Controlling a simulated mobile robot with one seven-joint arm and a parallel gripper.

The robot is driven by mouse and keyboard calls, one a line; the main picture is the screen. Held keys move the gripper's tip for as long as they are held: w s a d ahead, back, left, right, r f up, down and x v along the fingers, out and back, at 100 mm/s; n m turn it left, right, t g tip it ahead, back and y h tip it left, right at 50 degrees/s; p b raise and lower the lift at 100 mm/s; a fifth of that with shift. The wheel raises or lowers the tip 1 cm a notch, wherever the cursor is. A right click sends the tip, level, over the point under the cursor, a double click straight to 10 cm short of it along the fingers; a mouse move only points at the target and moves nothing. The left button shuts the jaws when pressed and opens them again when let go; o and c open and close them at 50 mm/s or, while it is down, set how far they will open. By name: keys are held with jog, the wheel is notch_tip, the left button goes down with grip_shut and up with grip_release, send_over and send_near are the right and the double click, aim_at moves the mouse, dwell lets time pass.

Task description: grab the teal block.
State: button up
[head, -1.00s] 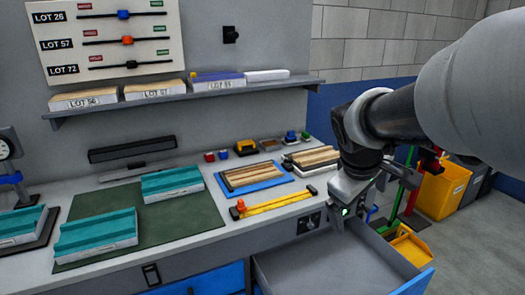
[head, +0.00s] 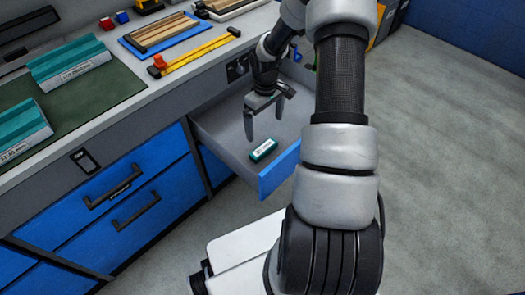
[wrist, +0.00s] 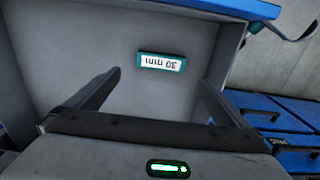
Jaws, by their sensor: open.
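The teal block (head: 263,150) is a small bar with a white label. It lies on the floor of the open drawer (head: 219,140), toward the drawer's front. In the wrist view the teal block (wrist: 161,62) shows its label reading "30 mm" upside down, ahead of and between the fingers. My gripper (head: 263,127) is open and empty, above the drawer. In the wrist view my gripper (wrist: 158,78) has its two fingers apart, with the block beyond the tips and not touched.
The drawer's blue front (head: 279,172) and side walls surround the block. Larger teal panels (head: 70,60) lie on the bench at left. A yellow clamp (head: 195,52) lies near the bench edge above the drawer. Open floor (head: 440,150) is at right.

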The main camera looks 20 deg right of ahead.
aim_at(264, 148)
jog(key=f+b, duration=0.1)
jog(key=f, duration=0.5)
jog(key=f+b, duration=0.2)
jog(key=f, duration=0.5)
jog(key=shift+w+a+f, duration=0.1)
jog(key=shift+a, duration=0.1)
jog(key=c, duration=0.8)
